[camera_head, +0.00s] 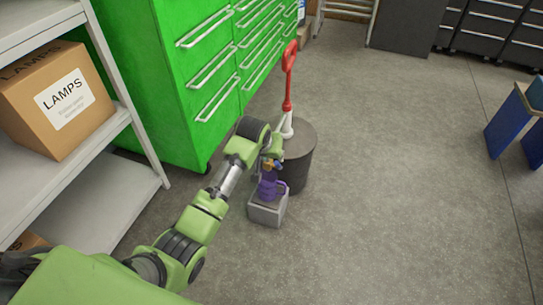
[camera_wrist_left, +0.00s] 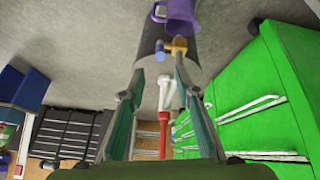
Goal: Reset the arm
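My left arm reaches out from the lower left in the head view. Its gripper (camera_head: 276,148) is just above a purple object (camera_head: 268,188) with a small brass and blue fitting on top. In the left wrist view the two fingers of my left gripper (camera_wrist_left: 161,78) are apart, with no object clearly clamped between them. The brass and blue fitting (camera_wrist_left: 178,46) shows just beyond the fingertips, near the right-hand one; whether they touch is unclear. The purple object (camera_wrist_left: 183,14) is cut by the top edge. My right gripper is in neither view.
The purple object stands on a grey block (camera_head: 267,214) beside a dark round bin (camera_head: 299,165). A red-handled tool (camera_head: 289,75) with a white lower part stands upright there. Green drawer cabinets (camera_head: 165,100) and a shelf with a LAMPS box (camera_head: 50,95) are left.

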